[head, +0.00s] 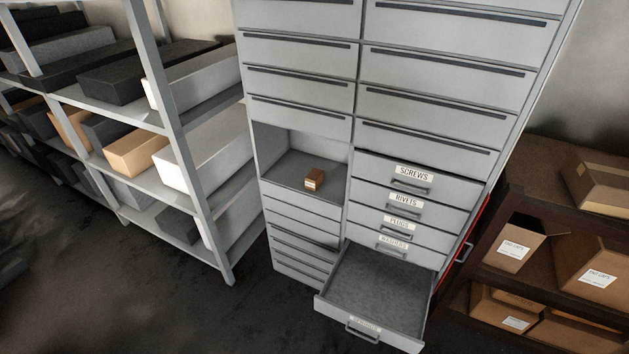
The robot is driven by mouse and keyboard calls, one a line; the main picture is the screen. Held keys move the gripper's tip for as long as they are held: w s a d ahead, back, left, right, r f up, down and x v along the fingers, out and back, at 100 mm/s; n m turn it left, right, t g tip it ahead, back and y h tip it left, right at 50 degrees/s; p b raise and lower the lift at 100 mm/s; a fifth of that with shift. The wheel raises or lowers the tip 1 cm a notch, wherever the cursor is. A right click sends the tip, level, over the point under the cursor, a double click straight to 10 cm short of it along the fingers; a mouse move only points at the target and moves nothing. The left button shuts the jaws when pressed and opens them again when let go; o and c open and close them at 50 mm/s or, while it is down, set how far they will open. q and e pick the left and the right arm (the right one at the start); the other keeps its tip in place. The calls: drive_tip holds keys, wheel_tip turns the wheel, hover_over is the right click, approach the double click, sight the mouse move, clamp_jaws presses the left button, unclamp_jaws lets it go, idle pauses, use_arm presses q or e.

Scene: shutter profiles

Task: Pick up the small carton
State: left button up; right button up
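The small carton (315,179) is a little brown box with a pale label on its front. It sits upright on the floor of an open compartment (290,172) in the left half of the grey drawer cabinet (300,51). It stands near the compartment's right side, with clear space to its left. Neither of my grippers is in the head view, and nothing touches the carton except the surface under it.
Below and right of the compartment, an open, empty-looking drawer (372,290) juts out. Closed drawers labelled SCREWS (414,173) and RIVETS (405,201) sit above it. A grey rack (180,150) with long boxes stands left; a dark shelf (540,160) with cartons stands right.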

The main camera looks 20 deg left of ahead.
use_arm(q)
drive_tip(key=o, duration=1.4)
drive_tip(key=shift+c, duration=0.2)
drive_tip(key=shift+w, duration=0.1)
